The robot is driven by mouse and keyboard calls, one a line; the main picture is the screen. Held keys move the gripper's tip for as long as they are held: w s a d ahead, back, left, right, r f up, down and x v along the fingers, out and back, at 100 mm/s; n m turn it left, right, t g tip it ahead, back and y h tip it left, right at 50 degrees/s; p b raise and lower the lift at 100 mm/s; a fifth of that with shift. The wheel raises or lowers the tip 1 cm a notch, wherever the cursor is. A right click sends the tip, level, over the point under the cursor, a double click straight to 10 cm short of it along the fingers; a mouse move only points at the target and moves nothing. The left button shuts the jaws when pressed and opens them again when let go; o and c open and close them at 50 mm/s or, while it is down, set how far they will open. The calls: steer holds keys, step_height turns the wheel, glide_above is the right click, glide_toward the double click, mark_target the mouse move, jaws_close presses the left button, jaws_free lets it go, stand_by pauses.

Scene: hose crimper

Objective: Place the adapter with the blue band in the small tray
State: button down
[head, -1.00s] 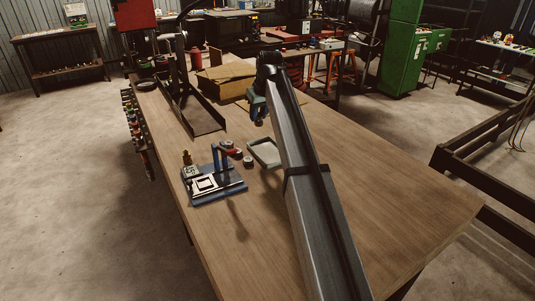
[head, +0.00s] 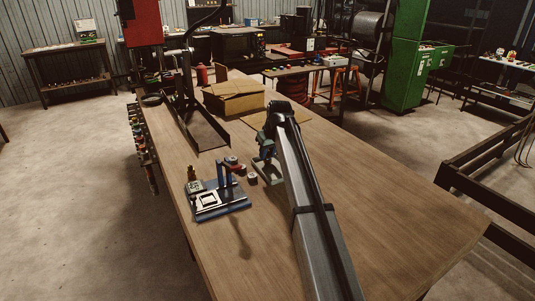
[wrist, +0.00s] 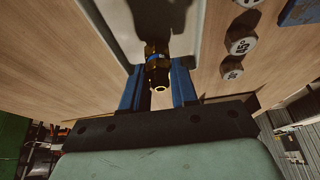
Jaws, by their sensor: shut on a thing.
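My gripper (wrist: 158,88) has blue fingers and is shut on a dark and brass adapter (wrist: 158,70), which stands out between the fingertips in the wrist view. Some blue shows on the adapter there, hard to separate from the blue fingers. The small tray (head: 272,178) has a pale rim and lies on the bench right under my gripper (head: 266,153) in the head view, partly hidden by it. In the wrist view the tray (wrist: 196,40) spreads out beyond the adapter, which appears over its floor. Whether the adapter touches the floor cannot be told.
A blue crimping fixture (head: 222,200) stands left of the tray, with a brass fitting (head: 192,174) at its back corner. Several round pieces, one marked 45° (wrist: 241,40), lie between fixture and tray. A cardboard box (head: 234,97) stands behind. The bench (head: 400,190) is clear at right.

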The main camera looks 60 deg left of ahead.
steer(key=shift+f, duration=0.35)
steer(key=c, duration=0.9)
jaws_free()
steer(key=shift+o, duration=0.2)
steer(key=v, duration=1.2)
steer(key=shift+r, duration=0.2)
